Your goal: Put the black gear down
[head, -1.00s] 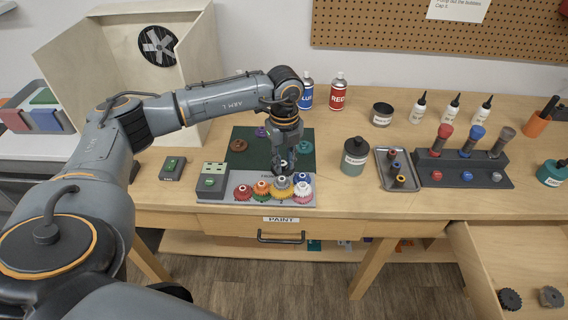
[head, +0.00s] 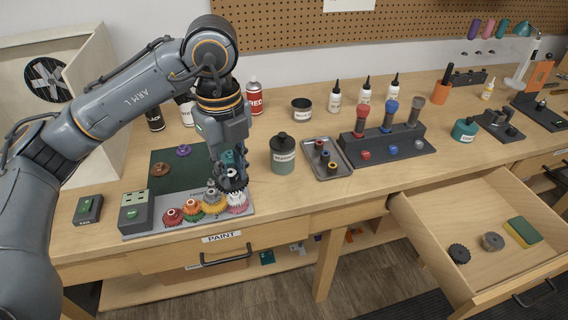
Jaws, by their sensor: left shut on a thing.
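My left gripper (head: 230,168) points down above the right end of the grey gear board. It is shut on a black gear (head: 233,181), which is partly covered by the fingers. The black gear is just above or against the white-and-pink gear (head: 237,202) and beside the yellow gear (head: 213,203); I cannot tell if it touches them. My right gripper is not in view.
Red (head: 173,217) and orange-green gears (head: 192,210) sit on the board. A green mat (head: 165,158) lies behind. A grey-labelled bottle (head: 283,154) and a metal tray (head: 325,159) stand to the right. An open drawer (head: 430,237) holds a dark gear (head: 459,254), a grey gear (head: 492,241) and a sponge (head: 523,232).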

